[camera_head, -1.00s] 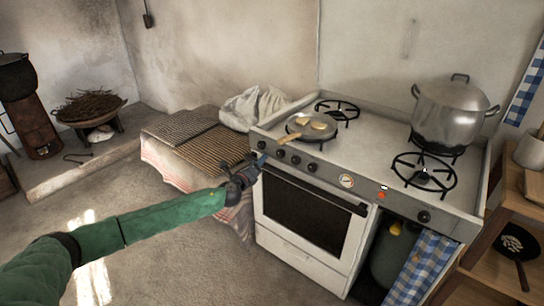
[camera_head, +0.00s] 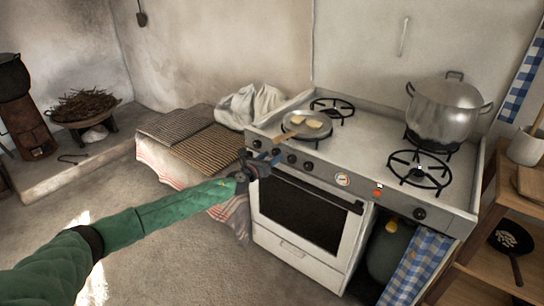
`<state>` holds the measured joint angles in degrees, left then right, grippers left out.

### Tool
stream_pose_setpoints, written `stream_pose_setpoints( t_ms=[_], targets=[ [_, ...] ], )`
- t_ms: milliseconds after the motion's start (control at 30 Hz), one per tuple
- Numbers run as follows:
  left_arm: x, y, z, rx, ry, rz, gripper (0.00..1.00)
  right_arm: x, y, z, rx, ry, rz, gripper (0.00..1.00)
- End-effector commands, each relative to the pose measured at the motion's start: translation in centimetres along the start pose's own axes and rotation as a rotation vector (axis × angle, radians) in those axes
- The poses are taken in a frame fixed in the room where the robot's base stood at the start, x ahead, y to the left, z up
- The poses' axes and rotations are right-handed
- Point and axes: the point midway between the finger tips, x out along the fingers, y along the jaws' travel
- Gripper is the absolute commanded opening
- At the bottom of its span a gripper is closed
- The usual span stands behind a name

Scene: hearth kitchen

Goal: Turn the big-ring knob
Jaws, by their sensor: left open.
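The white stove has a grey front panel (camera_head: 365,190) with several dark round knobs. A row of knobs sits at its left, with a left-end knob (camera_head: 257,144), another knob (camera_head: 292,158) and a third (camera_head: 308,166). A lone knob (camera_head: 420,213) sits at the panel's right end. No marking shows which one is the big-ring knob. My right gripper is not in view.
A large pot (camera_head: 445,108) stands at the back right. The front right burner (camera_head: 419,170) is bare. Wooden shelves (camera_head: 480,238) stand at the right.

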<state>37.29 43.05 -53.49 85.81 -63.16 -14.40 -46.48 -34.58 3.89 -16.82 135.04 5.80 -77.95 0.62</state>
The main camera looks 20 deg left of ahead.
Motion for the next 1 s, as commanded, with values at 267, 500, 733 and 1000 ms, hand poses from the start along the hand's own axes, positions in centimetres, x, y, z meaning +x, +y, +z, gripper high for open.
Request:
stream_pose_setpoints(
  t_ms=[267, 500, 733, 1000],
  targets=[
    [1.29, -0.02, 0.01, 0.000, 0.000, 0.000, 0.57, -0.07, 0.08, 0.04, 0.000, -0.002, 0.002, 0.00],
    [1.27, -0.02, -0.01, -0.001, 0.000, 0.000, 0.47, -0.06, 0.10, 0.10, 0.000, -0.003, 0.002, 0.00],
    [1.26, -0.01, -0.02, -0.001, 0.000, 0.000, 0.12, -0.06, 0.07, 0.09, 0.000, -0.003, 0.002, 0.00],
    [1.23, 0.01, -0.14, -0.037, 0.001, 0.000, 0.12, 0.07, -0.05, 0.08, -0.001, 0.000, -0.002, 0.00]
  ],
)
